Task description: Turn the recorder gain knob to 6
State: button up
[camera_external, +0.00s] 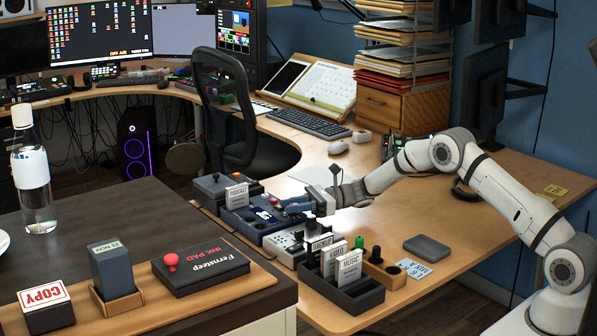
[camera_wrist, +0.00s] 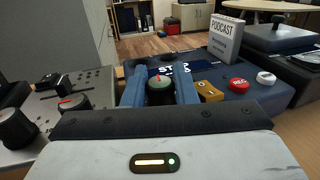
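The recorder is a dark blue box (camera_external: 238,219) on the wooden desk, with a red REC button (camera_wrist: 239,85) and a white knob (camera_wrist: 266,78) in the wrist view. Its dark greenish gain knob (camera_wrist: 160,93) has a red mark on top. My gripper's blue fingers (camera_wrist: 162,88) stand on either side of this knob, with no clear gap. In the external view my gripper (camera_external: 297,207) reaches over the recorder from the right. White scale figures show past the fingertips, partly hidden; I cannot tell which figure the mark points to.
A PODCAST card (camera_wrist: 226,38) stands at the recorder's far side. A grey panel with black knobs (camera_wrist: 75,102) lies left in the wrist view. A black holder with MUSIC and VIDEO cards (camera_external: 352,296) stands in front. A dark grey block (camera_external: 427,248) lies to the right.

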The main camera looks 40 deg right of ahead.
jog(key=c, duration=0.5)
jog(key=shift+m+t+h+b, duration=0.7)
jog(key=shift+m+t, duration=0.4)
jog(key=shift+t, duration=0.3)
jog(key=shift+m+t+h, duration=0.3)
jog(key=shift+m+t, duration=0.1)
jog(key=shift+t, duration=0.3)
jog(key=shift+r, duration=0.1)
jog(key=o, duration=1)
jog(key=shift+d, duration=0.1)
jog(key=v, duration=0.7)
jog(key=shift+s+d, duration=0.15)
jog(key=shift+d, duration=0.1)
